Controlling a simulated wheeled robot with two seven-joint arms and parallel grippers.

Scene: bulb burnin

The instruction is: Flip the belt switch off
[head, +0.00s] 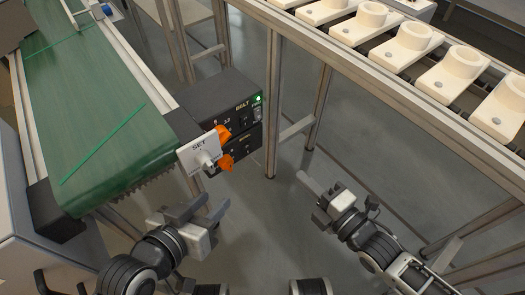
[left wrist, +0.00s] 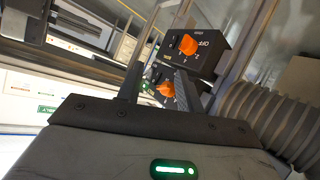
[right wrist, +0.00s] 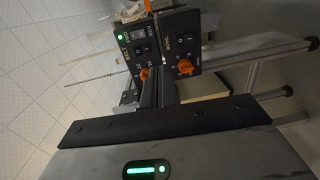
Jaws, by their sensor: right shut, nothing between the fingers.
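The black belt control box (head: 225,100) is marked BELT and has a lit green lamp (head: 258,98) on its face. The belt switch (head: 257,115) is a small rocker below the lamp; its position is too small to read. My right gripper (head: 304,182) is shut and empty, to the right of and apart from the box. Its closed fingers also show in the right wrist view (right wrist: 157,90). My left gripper (head: 206,208) is open and empty, below the boxes.
A white SET card (head: 200,151) stands in front. The green conveyor (head: 90,100) is at left. A rail with cream sockets (head: 410,50) and metal posts (head: 272,105) stand at right.

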